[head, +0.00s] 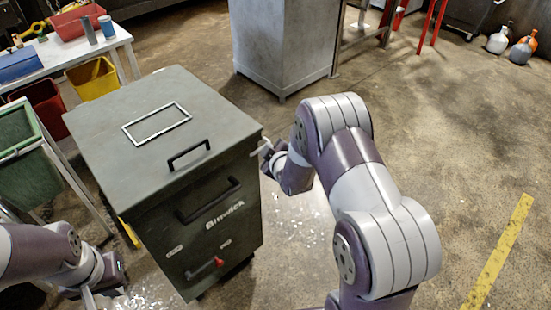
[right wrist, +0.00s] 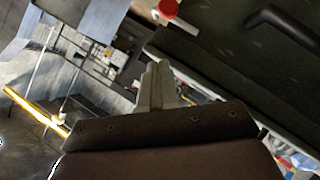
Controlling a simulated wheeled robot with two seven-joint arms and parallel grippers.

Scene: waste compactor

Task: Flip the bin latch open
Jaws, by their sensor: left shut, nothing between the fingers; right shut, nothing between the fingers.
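The dark green bin (head: 165,130) stands at the left centre in the head view, its flat lid down. A red-tipped lever (head: 205,268) sits low on its front face. In the right wrist view a red round knob (right wrist: 168,8) shows at the top edge, beside the dark bin body; I cannot tell which part it belongs to. My right gripper (head: 264,150) is beside the bin's upper right edge; its shut, empty fingers (right wrist: 155,85) show below the knob, apart from it in the picture. My left gripper (head: 88,296) is shut and empty, low at the left of the bin.
A black handle (head: 188,155) is on the lid and another (head: 208,200) on the front. A green tub (head: 28,165) and a yellow tub (head: 93,78) stand left of the bin. A grey cabinet (head: 280,45) stands behind. Floor to the right is clear, with a yellow line (head: 500,250).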

